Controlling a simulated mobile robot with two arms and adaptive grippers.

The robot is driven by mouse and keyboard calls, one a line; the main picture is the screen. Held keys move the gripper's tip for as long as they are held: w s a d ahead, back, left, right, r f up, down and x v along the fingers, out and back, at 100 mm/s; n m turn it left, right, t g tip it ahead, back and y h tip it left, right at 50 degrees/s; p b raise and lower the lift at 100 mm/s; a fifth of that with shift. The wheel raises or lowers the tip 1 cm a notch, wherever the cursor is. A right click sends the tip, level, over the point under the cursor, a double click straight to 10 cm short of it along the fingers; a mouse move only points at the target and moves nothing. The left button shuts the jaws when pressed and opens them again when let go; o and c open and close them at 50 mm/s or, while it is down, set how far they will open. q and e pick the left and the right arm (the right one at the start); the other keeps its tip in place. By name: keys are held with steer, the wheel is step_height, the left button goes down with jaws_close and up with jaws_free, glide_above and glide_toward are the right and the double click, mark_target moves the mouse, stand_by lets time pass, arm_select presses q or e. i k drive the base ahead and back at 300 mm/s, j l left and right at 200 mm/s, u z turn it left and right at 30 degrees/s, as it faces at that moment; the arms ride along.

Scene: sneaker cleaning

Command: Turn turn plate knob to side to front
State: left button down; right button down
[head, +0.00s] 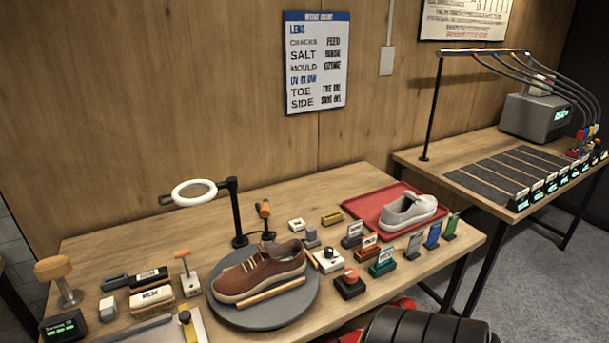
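The grey round turn plate (265,318) lies on the wooden bench. A brown sneaker (262,272) with a tan sole stands on it, toe to the left, and a thin wooden stick (270,291) lies along its near side. A small white box with a dark round knob (328,259) stands just right of the plate; it looks like the turn plate knob, but its setting is too small to read. Neither of my grippers is in view.
A box with a red button (349,281) stands close to the knob box. A ring lamp (194,192) rises behind the plate. A red tray (372,207) holds a grey shoe (408,211). Small labelled stands line the right side. Brushes and blocks crowd the left.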

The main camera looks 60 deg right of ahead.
mark_target(351, 274)
steer(key=z, duration=2.35)
steer(key=j, duration=0.1)
